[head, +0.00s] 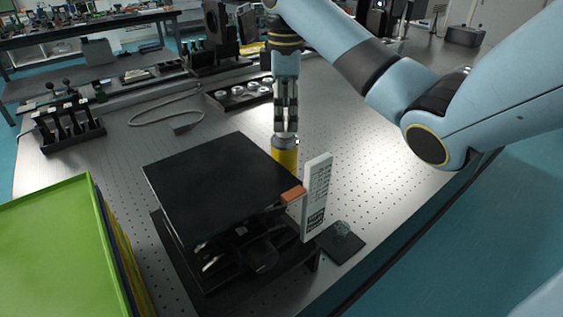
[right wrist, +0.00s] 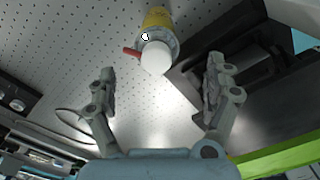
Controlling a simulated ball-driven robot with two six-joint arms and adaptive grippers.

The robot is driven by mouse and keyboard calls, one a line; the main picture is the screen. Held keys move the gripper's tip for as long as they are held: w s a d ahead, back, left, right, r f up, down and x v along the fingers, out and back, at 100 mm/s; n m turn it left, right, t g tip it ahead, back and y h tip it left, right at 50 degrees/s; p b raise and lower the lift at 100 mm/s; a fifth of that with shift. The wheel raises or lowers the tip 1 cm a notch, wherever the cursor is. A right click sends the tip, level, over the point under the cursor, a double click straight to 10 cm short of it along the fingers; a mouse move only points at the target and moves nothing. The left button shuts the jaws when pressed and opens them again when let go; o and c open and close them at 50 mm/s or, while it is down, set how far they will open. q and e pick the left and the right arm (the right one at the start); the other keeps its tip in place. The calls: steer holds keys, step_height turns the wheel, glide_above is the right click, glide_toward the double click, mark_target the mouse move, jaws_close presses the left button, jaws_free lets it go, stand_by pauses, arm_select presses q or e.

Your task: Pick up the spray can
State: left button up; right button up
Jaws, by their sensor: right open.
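The spray can (head: 285,158) is yellow with a pale top and stands on the perforated table, partly hidden behind a black-topped box. In the right wrist view the yellow can (right wrist: 156,18) shows a white cap (right wrist: 155,58) and a red piece on its side. My right gripper (head: 286,126) points down over the can's top in the head view. In the right wrist view my right gripper (right wrist: 161,80) is open, its fingers spread to either side below the cap with nothing between them. My left gripper is not in view.
The black box (head: 205,180) stands close in front of the can. An orange piece (head: 293,195) and an upright white panel (head: 317,190) are at its right corner. A green tray (head: 60,235) is at left. The perforated table (head: 375,135) is clear to the can's right.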

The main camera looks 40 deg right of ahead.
mark_target(285, 126)
step_height(285, 126, down, 3)
steer(key=shift+f+b, duration=0.2)
steer(key=shift+b, duration=1)
steer(key=shift+w+f+b, duration=0.1)
steer(key=shift+f+b, duration=0.2)
steer(key=shift+f, duration=0.2)
step_height(285, 126, down, 4)
steer(key=shift+w+f, duration=0.15)
steer(key=shift+f, duration=0.15)
steer(key=shift+c, duration=1)
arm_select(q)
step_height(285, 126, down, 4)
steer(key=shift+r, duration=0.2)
arm_select(e)
jaws_close()
